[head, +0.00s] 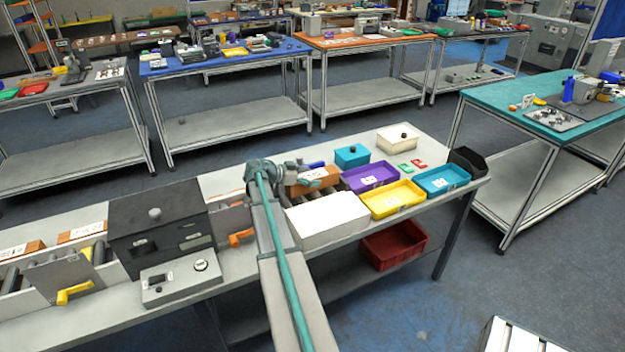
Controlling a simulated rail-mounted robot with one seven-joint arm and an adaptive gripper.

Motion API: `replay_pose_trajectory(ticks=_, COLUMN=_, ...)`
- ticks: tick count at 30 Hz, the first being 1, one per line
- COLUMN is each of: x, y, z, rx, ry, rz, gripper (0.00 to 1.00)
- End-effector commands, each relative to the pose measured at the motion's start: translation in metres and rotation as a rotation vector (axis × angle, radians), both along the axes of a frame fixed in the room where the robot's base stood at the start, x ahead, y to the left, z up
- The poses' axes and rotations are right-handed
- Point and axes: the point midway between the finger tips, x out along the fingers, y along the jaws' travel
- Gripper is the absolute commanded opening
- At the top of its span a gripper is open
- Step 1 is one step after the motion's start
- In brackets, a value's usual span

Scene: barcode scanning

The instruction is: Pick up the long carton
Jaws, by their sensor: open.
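Several brown cartons with white labels are in the head view, and I cannot tell for sure which one is the long carton. One brown carton (326,182) lies on the bench behind the white box, right beside my gripper. Another carton (85,233) and a further carton (22,249) lie at the left, along the roller conveyor. My gripper (302,170) is at the end of my arm, small in view and close to the first carton. It is open. Its fingertips are hard to make out, and I cannot tell whether they touch the carton.
A white box (328,218) stands in front of the gripper. Purple (369,177), yellow (392,198) and blue (441,181) trays sit to the right, with a black bin (467,161) at the edge. A dark scanner-like housing (160,228) stands left of my arm.

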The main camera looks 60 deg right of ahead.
Motion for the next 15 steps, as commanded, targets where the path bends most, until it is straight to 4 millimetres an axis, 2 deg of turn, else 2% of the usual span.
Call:
replay_pose_trajectory(ticks=4, x=0.0003, y=0.0004, z=-0.0004, rx=0.000, ry=0.000, rz=0.000, gripper=0.88)
replay_pose_trajectory(ticks=15, x=0.0003, y=0.0006, z=-0.0001, rx=0.000, ry=0.000, rz=0.000, gripper=0.26)
